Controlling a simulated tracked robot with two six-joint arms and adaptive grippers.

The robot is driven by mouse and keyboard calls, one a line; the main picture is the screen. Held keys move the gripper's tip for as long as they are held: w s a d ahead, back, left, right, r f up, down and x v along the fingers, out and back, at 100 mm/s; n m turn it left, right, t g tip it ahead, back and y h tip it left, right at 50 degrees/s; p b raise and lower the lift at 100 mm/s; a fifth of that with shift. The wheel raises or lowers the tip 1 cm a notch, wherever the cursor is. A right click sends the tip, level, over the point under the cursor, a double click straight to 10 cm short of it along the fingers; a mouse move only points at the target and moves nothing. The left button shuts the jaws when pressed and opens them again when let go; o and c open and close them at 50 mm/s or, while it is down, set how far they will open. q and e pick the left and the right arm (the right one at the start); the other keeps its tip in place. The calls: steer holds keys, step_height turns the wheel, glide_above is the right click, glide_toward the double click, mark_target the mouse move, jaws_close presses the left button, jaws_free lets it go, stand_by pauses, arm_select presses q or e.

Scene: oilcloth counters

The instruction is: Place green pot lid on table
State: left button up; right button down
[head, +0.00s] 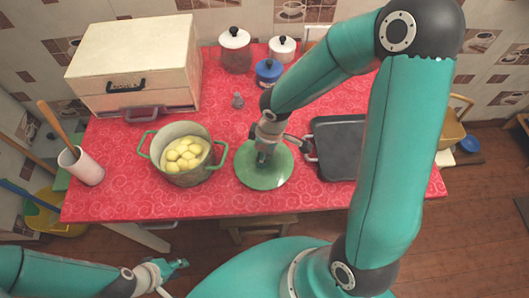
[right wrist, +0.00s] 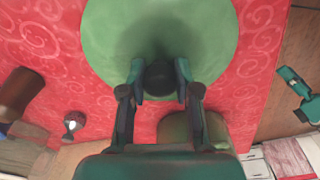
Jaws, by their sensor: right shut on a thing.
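The green round pot lid (head: 262,178) is right of the pot, over the red table (head: 225,197). My right gripper (head: 266,150) is above it. In the right wrist view, my right gripper (right wrist: 160,80) is shut on the lid's dark knob (right wrist: 161,76), with the green lid (right wrist: 110,35) level beyond the fingers. I cannot tell whether the lid touches the table or hovers just above it. The green pot (head: 183,178) holds several yellow potatoes and is uncovered. My left gripper (head: 172,270) is open and empty, in front of the table's edge.
A dark square pan (head: 337,150) lies close right of the lid. A white bread box (head: 140,60), several lidded jars and a small shaker (head: 237,100) stand behind. A white utensil holder (head: 82,166) stands left. The front table strip is clear.

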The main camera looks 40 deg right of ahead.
mark_target(269, 161)
steer(key=c, duration=0.8)
jaws_free()
steer(key=shift+r+p, duration=0.3)
steer(key=shift+r, duration=0.25)
steer(key=r, duration=0.3)
steer(key=s+r+p, duration=0.1)
steer(key=r, duration=0.3)
steer(key=d+r, duration=0.1)
steer(key=r, duration=0.3)
steer(key=shift+s+p, duration=0.15)
steer(key=shift+p, duration=0.15)
